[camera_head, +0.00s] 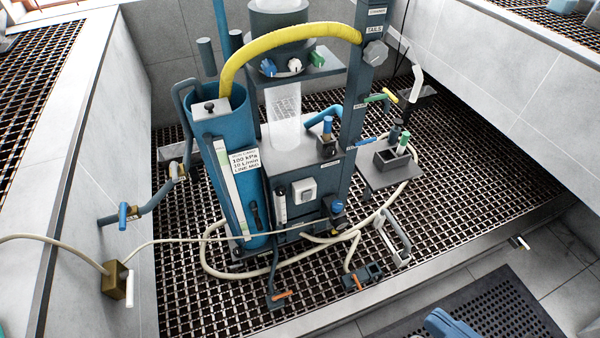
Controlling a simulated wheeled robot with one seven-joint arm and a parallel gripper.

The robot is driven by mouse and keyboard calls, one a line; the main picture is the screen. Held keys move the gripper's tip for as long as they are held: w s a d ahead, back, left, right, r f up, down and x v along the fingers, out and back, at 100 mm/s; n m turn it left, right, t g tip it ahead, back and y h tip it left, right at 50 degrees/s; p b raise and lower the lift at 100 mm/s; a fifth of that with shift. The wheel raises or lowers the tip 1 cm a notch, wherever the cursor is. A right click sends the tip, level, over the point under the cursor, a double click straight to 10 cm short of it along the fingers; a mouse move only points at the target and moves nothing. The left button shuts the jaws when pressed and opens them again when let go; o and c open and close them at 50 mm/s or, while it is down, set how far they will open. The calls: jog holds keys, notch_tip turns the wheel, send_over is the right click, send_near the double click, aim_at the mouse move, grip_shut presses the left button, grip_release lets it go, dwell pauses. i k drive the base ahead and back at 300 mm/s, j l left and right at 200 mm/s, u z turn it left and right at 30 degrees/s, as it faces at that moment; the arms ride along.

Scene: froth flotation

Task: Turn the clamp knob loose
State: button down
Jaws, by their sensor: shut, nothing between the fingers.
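A grey lobed knob (375,53) sits on the side of the dark blue upright column (358,90), just below its "TAILS" label. It looks like the clamp knob, and nothing touches it. Whether it is tight or loose cannot be told from here. The column stands beside the flotation machine, and a thick yellow hose (290,34) arches over to its upper part. My gripper is not in view.
A blue cylinder (215,120) with a label stands left of the machine. Pale hoses loop across the grating (185,240). A small shelf (390,172) with a dark box projects at right. A grey handled frame (393,238) is on the grating. A blue object (460,325) shows at the bottom edge.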

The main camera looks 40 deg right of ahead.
aim_at(331, 151)
jog(key=l, duration=0.45)
jog(key=k+l, duration=0.15)
jog(key=l, duration=0.75)
jog(key=k+u, duration=0.05)
